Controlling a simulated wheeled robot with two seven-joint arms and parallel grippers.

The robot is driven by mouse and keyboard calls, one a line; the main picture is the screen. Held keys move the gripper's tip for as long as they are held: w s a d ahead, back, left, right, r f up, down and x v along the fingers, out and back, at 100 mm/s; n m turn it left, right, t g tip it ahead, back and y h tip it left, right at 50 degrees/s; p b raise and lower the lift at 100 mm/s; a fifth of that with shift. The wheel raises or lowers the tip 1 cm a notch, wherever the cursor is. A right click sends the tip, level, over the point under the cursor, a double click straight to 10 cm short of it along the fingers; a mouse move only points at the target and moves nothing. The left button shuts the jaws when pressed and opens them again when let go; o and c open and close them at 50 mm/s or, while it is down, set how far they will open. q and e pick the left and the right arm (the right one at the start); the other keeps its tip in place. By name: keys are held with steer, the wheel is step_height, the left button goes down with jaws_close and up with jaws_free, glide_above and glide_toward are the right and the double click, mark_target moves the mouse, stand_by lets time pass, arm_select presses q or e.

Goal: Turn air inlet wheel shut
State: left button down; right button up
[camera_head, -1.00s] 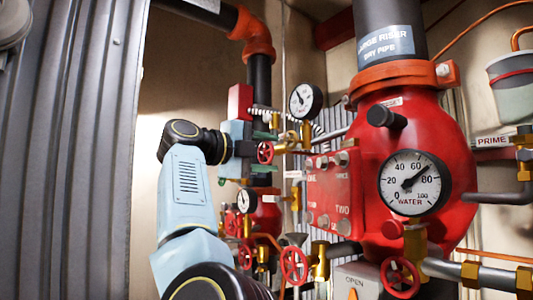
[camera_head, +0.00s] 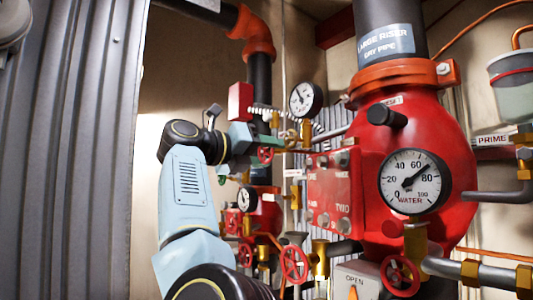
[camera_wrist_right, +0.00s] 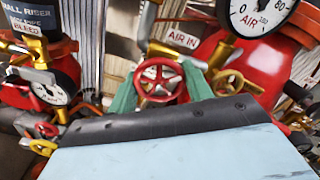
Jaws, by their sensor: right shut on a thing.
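The air inlet wheel is a small red handwheel (camera_wrist_right: 160,80) beside the "AIR IN" label (camera_wrist_right: 180,38) in the right wrist view. In the head view the red wheel (camera_head: 265,155) shows left of the large red valve body. My right gripper (camera_wrist_right: 161,88) has its green fingers on either side of the wheel, shut on its rim. In the head view my right gripper (camera_head: 262,146) is partly hidden by its own wrist, and its hand is tilted. My left gripper is not in view.
A large red valve body (camera_head: 445,130) with a water gauge (camera_head: 413,182) stands to the right. More red handwheels (camera_head: 294,264) and brass valves (camera_head: 319,260) sit below. A brass handle (camera_wrist_right: 238,84) is close to the right finger. A corrugated metal panel (camera_head: 75,150) is at left.

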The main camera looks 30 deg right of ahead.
steer(key=shift+m, duration=2)
steer(key=o, duration=1)
steer(key=shift+w, duration=0.1)
steer(key=shift+a, duration=0.1)
